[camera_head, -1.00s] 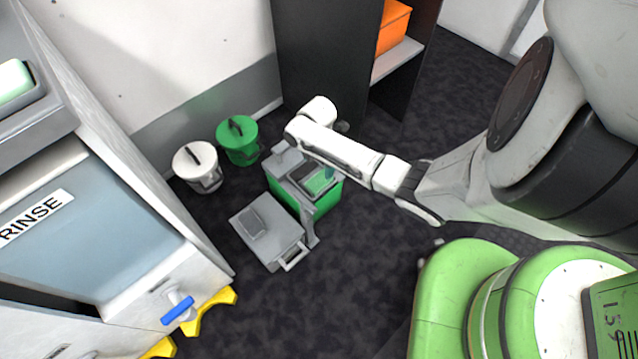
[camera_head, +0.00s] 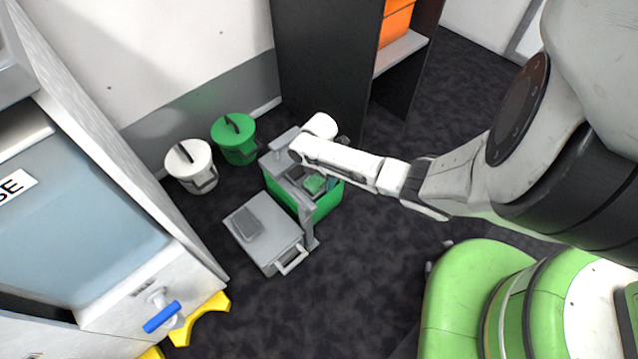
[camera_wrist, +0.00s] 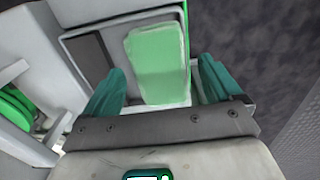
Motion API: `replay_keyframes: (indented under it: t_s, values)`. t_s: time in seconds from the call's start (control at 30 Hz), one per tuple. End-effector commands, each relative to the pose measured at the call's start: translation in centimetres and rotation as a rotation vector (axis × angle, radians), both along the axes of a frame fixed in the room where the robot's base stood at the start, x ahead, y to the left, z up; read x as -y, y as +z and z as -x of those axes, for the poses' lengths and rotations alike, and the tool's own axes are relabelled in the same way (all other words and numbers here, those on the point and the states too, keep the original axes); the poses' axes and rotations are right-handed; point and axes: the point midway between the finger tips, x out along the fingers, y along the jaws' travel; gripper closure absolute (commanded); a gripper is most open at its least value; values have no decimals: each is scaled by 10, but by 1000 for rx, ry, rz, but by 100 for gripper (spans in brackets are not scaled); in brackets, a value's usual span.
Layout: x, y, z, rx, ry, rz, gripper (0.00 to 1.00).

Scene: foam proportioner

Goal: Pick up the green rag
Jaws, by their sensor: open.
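The green rag (camera_wrist: 158,62) is a light green, rounded rectangular piece lying in a grey tray compartment on top of the grey and green cart (camera_head: 322,205). In the head view the rag (camera_head: 314,184) is small and partly hidden by my arm. My gripper (camera_wrist: 162,86) is open, with its two teal fingers to the left and right of the near end of the rag in the wrist view. I cannot tell whether the fingers touch it or how far above it they are. In the head view the gripper is mostly hidden behind my wrist.
A grey lidded case (camera_head: 262,232) with a handle is next to the cart. A white bucket (camera_head: 190,167) and a green bucket (camera_head: 235,139) stand by the wall. A dark shelf with orange boxes (camera_head: 396,22) is behind. A rinse unit (camera_head: 70,215) fills the left. Dark floor is clear in front.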

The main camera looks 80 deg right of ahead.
Motion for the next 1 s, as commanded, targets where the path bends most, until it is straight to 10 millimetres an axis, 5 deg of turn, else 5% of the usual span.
replay_keyframes:
  t_s: [0.17,0.83,1.0]
  values:
    - [0,1,0,0,0,0,8]
    - [0,1,0,-1,0,-1,73]
    - [0,2,0,0,0,-1,73]
